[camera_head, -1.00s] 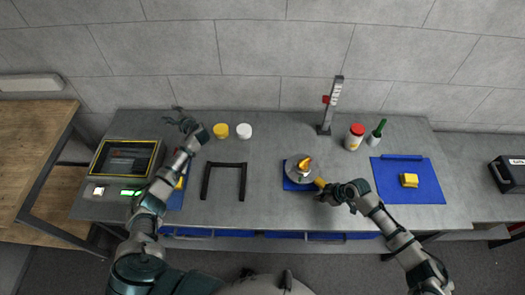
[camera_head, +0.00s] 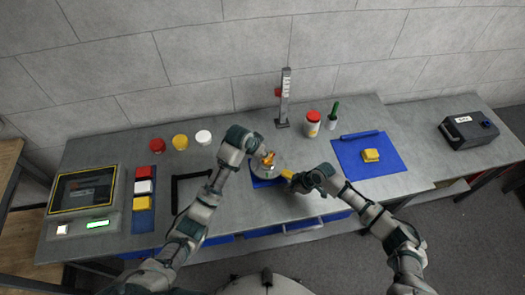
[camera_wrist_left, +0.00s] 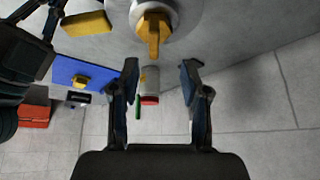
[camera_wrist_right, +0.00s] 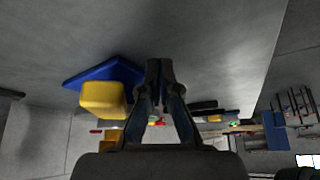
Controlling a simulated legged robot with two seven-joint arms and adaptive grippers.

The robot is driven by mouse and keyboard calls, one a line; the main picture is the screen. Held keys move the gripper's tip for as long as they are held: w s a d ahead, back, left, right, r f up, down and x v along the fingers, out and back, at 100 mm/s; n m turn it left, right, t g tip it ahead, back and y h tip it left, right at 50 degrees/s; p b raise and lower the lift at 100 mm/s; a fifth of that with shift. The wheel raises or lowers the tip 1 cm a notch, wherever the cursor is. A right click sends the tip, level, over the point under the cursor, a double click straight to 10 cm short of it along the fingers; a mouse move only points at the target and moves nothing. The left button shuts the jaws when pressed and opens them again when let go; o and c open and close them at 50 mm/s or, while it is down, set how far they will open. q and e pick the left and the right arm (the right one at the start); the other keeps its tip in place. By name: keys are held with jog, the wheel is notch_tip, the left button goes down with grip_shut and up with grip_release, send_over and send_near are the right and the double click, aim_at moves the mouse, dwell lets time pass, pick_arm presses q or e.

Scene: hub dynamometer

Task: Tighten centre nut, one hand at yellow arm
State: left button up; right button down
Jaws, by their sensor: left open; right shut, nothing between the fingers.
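The round grey hub (camera_head: 277,172) stands on a blue base (camera_head: 262,183) at the middle of the bench. The orange centre nut (camera_head: 268,159) is on its top; it also shows in the left wrist view (camera_wrist_left: 153,35). The yellow arm (camera_head: 287,174) sticks out from the hub's right side and shows as a yellow bar (camera_wrist_left: 88,24) in the left wrist view. My left gripper (camera_wrist_left: 160,75) is open and empty, close to the nut with the nut apart from its fingers. My right gripper (camera_wrist_right: 160,68) is shut and empty beside the yellow arm's end (camera_wrist_right: 102,98); contact is unclear.
A grey post (camera_head: 285,98) stands behind the hub. A red-lidded jar (camera_head: 312,123) and a green-handled brush (camera_head: 333,115) are right of it. A black frame (camera_head: 175,195) lies left of my left arm.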

pick_arm(q)
jog(key=shift+s+d, duration=0.1)
jog(key=shift+d, duration=0.4)
jog(key=x, duration=0.4)
jog(key=shift+f, duration=0.4)
pick_arm(e)
jog(key=shift+a, duration=0.15)
pick_arm(q)
jog(key=shift+x, duration=0.95)
jog(key=shift+r, duration=0.1)
grip_shut()
